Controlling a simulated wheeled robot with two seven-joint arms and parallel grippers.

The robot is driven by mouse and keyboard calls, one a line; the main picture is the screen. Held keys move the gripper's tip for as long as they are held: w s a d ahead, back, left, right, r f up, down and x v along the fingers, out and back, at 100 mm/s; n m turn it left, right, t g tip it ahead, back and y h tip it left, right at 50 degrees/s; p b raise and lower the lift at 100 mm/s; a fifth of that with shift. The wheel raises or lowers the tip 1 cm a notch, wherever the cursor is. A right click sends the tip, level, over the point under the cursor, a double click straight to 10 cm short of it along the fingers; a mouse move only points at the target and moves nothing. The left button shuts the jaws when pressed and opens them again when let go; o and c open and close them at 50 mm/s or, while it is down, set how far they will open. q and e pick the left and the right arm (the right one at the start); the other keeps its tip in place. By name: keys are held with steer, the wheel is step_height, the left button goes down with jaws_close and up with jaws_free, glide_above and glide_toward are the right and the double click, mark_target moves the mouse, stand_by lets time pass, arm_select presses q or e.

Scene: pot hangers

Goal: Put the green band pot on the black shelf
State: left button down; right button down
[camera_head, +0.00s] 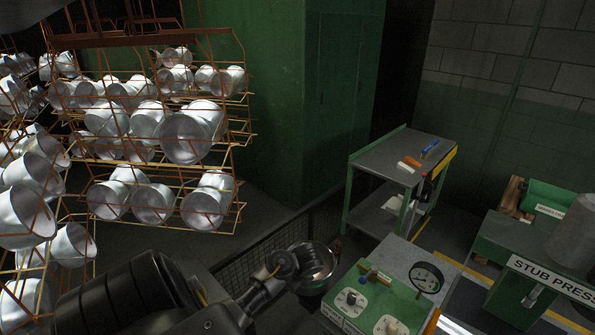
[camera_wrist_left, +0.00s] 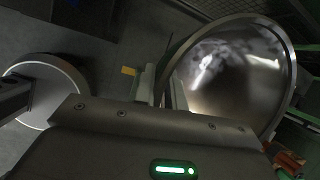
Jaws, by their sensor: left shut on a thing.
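A shiny metal pot (camera_head: 316,262) is held by my left gripper (camera_head: 294,266) near the bottom centre of the head view, above the floor beside a mesh fence. In the left wrist view the pot (camera_wrist_left: 232,80) shows its open mouth and bright inside. My left gripper (camera_wrist_left: 168,92) is shut on its wall. Its outside is mostly hidden, so I cannot make out a green band clearly. I cannot pick out a clearly black shelf; a dark-topped cart (camera_head: 378,158) with green legs stands to the right. My right gripper is not in view.
Orange wire racks (camera_head: 240,150) hold many silvery pots at left. A mesh fence (camera_head: 262,255) runs behind the held pot. The stub press (camera_head: 520,262) is at far right.

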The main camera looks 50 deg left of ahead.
arm_select(q)
steer(key=shift+w+f, duration=0.15)
steer(key=shift+f, duration=0.35)
steer(key=shift+a+f, duration=0.1)
steer(key=shift+f, duration=1.9)
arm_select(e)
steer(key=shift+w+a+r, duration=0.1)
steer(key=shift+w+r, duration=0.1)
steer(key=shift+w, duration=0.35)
arm_select(q)
steer(key=c, duration=1.9)
jaws_free()
steer(key=shift+f, duration=0.1)
steer(key=o, duration=0.4)
steer(key=shift+o, duration=0.2)
